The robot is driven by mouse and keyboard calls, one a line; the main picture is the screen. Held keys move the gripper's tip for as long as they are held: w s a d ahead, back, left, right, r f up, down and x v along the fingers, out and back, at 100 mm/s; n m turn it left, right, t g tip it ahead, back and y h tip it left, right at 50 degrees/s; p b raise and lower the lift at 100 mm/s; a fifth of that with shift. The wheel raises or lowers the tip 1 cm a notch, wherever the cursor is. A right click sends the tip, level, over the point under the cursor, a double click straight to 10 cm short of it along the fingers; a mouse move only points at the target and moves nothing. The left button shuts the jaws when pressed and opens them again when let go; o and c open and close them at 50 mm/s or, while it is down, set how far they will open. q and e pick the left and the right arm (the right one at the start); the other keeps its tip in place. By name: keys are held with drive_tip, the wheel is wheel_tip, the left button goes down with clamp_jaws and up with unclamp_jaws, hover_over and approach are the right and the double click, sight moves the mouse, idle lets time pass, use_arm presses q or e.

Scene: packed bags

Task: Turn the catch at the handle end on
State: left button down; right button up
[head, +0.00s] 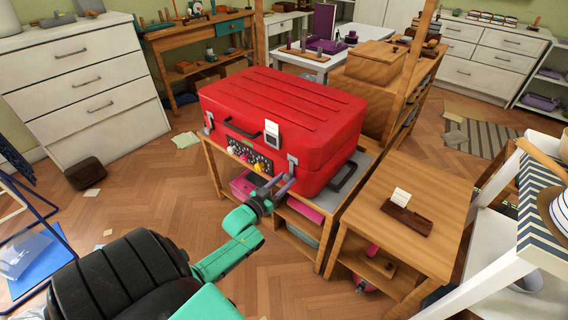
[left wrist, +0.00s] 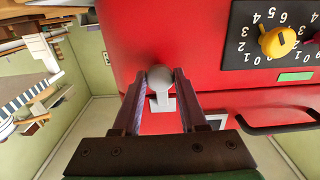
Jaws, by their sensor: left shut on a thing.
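A closed red case (head: 285,115) lies flat on a wooden stand. A small grey catch (head: 292,161) sits on its front near the right corner, close to the dark carrying handle (head: 342,177) on the right end. My left gripper (head: 284,183) is at this catch from the front. In the left wrist view, the left gripper's fingers (left wrist: 166,84) are shut on the catch's round grey knob (left wrist: 160,78); a pale stem shows between them. The second catch (head: 208,117) is at the case's front left. My right gripper is not in view.
A dial panel (head: 249,157) with coloured knobs and a dark front handle (head: 241,130) lie left of the gripper. A white tag (head: 272,132) hangs nearby. A low wooden table (head: 440,190) stands close at the right. The floor (head: 140,215) is mostly clear at the left.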

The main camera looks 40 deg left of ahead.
use_arm(q)
drive_tip(key=shift+f, duration=0.1)
drive_tip(key=shift+c, duration=2.3)
unclamp_jaws()
drive_tip(key=s+p, duration=0.1)
drive_tip(key=s, duration=1.3)
drive_tip(key=shift+s+d+p, duration=0.15)
drive_tip(key=shift+s+p, duration=0.15)
drive_tip(key=shift+p, duration=0.05)
drive_tip(key=s+d+f+g+p, duration=0.3)
drive_tip(key=s+f+g, duration=0.1)
drive_tip(key=f, duration=0.3)
drive_tip(key=s+d+f+m+g+p, duration=0.1)
drive_tip(key=s+d+f+g+p, duration=0.15)
drive_tip(key=s+f+g, duration=0.35)
drive_tip(key=s+d+f+g+p, duration=0.1)
drive_tip(key=s+d+f+p, duration=0.2)
drive_tip(key=f, duration=0.5)
drive_tip(key=s+d+f+m+g+p, duration=0.1)
drive_tip(key=s+d+f+g, duration=0.1)
drive_tip(key=s, duration=0.4)
drive_tip(key=s+d+f+m+g+p, duration=0.1)
drive_tip(key=s+d+f+g, duration=0.1)
drive_tip(key=s+g, duration=0.2)
drive_tip(key=shift+s+d, duration=0.15)
drive_tip(key=shift+s, duration=0.75)
